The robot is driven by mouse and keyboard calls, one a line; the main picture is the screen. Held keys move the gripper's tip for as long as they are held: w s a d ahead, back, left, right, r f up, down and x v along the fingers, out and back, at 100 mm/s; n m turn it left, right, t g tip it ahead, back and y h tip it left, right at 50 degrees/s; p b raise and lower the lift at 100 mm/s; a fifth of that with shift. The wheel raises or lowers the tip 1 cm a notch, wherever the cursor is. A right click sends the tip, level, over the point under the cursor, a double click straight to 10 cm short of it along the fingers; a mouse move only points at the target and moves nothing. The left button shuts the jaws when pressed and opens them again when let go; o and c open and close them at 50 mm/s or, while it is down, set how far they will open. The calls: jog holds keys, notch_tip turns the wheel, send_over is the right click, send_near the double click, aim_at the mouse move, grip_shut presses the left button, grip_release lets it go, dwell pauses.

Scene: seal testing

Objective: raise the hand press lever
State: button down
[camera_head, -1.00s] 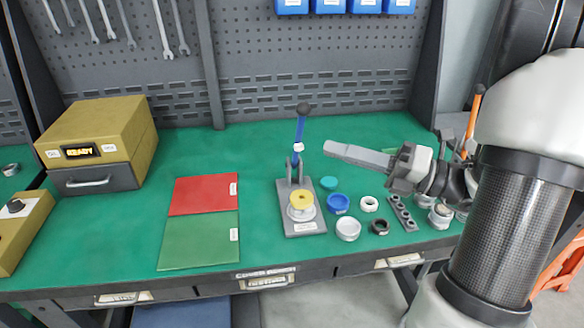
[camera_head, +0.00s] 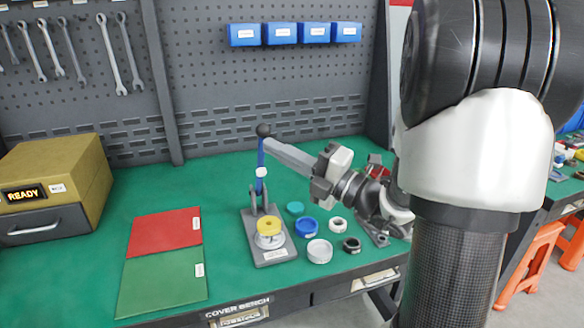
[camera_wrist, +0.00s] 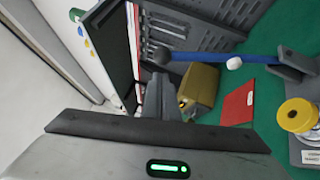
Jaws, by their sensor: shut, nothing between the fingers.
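The hand press (camera_head: 270,253) stands on the green bench, with a yellow disc on a white cylinder on its base plate. Its blue lever (camera_head: 260,165) points straight up and ends in a black ball knob (camera_head: 263,130). My gripper (camera_head: 268,144) is shut and empty. Its fingertips are at the upper part of the lever, just below the knob; I cannot tell if they touch. In the wrist view the blue lever (camera_wrist: 205,57) runs across the top right, with the black knob (camera_wrist: 162,56) close beyond my fingers (camera_wrist: 160,82).
A red mat (camera_head: 166,232) and a green mat (camera_head: 160,280) lie left of the press. Several rings and caps, including a blue ring (camera_head: 307,227), lie to its right under my arm. A yellow READY box (camera_head: 75,165) stands at the left. Blue bins (camera_head: 282,33) hang on the back panel.

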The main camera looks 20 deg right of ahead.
jog(key=shift+w+r, duration=0.2)
jog(key=shift+w, duration=0.55)
jog(key=r+p, duration=0.1)
jog(key=p, duration=0.1)
jog(key=shift+w+r+p, duration=0.2)
jog(key=shift+w+p, duration=0.1)
jog(key=shift+w, duration=0.1)
jog(key=w+r+m+g+h+p, duration=0.2)
jog(key=w+r+m+p, duration=0.1)
jog(key=w+p, duration=1.2)
jog(key=r+p, duration=0.1)
jog(key=p, duration=0.3)
jog(key=shift+w+h, duration=0.2)
jog(key=shift+h, duration=0.1)
jog(key=shift+d+r, duration=0.1)
jog(key=shift+r, duration=0.15)
